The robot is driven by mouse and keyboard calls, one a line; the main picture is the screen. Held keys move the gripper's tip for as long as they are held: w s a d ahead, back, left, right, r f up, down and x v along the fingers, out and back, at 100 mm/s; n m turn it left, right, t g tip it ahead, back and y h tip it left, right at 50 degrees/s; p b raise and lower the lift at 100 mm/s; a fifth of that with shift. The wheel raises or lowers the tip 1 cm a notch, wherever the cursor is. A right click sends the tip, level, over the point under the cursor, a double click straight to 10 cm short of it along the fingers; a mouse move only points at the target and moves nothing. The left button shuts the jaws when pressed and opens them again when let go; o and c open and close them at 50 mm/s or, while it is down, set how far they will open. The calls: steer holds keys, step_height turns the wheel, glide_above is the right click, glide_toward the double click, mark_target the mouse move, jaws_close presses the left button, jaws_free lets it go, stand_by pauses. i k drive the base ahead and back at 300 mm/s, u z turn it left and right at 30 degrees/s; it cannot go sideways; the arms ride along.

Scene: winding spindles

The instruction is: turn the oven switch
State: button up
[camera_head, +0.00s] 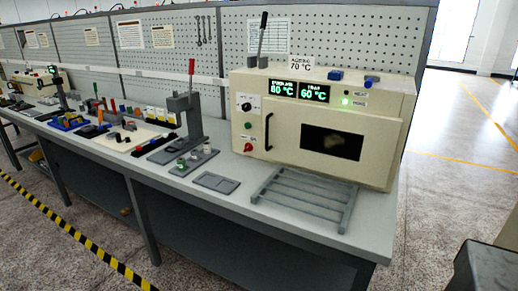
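The cream oven (390,118) stands at the right end of the bench, with its dark-windowed door (335,141) closed. Two green displays (299,90) read 80 °C and 60 °C, and a green light is lit beside them. On the left of the front panel are a black rotary knob (246,106) on a white plate, a small button below it, and a red knob or button (248,147) at the bottom. Which of these is the switch is not readable. A black door handle (268,131) is right of these controls. My gripper is not in view.
A grey slatted rack (305,197) lies on the bench (232,201) before the oven. To its left are a flat grey plate (215,182), a red-handled press (188,115) and several small parts. Yellow-black tape (75,232) runs along the floor.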

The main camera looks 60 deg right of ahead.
mark_target(248, 147)
steer(key=u, duration=0.1)
steer(key=i, duration=0.85)
steer(key=u, duration=0.15)
